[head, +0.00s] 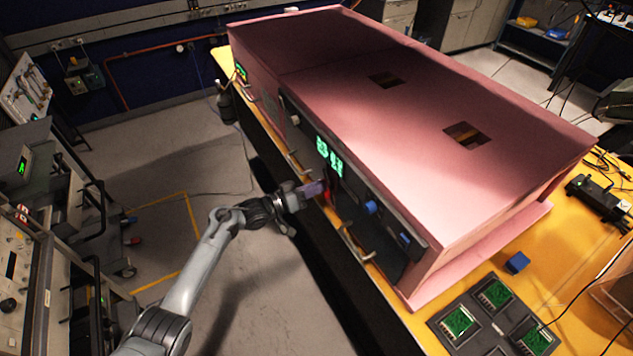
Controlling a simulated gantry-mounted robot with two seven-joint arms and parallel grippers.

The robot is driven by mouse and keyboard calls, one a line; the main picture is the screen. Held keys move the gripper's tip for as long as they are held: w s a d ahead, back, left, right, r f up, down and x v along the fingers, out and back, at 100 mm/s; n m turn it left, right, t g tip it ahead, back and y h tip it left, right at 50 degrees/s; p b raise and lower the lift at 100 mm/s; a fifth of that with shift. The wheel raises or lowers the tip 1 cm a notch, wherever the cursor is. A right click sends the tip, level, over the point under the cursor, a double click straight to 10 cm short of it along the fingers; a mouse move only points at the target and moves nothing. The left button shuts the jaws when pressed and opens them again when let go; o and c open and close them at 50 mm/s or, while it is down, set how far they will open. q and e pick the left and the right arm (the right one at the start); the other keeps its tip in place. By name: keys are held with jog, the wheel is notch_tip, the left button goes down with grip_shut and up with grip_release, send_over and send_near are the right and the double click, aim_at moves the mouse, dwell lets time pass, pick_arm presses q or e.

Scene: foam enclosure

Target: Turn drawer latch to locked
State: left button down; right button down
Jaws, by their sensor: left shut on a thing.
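The large pink foam enclosure (400,100) stands on the yellow bench, with a dark control panel (385,195) along its front. My left gripper (316,188) reaches in from the left and meets the front just below the green displays (329,158). It is shut on a small part there, which I take to be the drawer latch; the fingers mostly cover it, so its angle cannot be read. A red part shows just right of the fingertips. My right gripper is out of view.
Metal handles (356,246) stick out from the front below the panel. Blue knobs (371,207) sit to the right of my left gripper. A tray with green circuit boards (459,321) and a blue block (517,263) are at the bench's near right.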

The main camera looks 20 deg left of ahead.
pick_arm(q)
jog(key=n+p, duration=0.1)
jog(key=n, duration=0.2)
jog(key=n+p, duration=0.1)
jog(key=n, duration=0.2)
jog(key=f+n+p, duration=0.1)
jog(key=n, duration=0.2)
jog(key=shift+w+a, duration=0.25)
jog(key=shift+f+n, duration=0.1)
jog(key=shift+n, duration=1)
jog(key=c, duration=1.2)
grip_release()
jog(key=shift+o, duration=0.2)
jog(key=shift+s+a+p, duration=0.1)
jog(key=shift+p, duration=0.25)
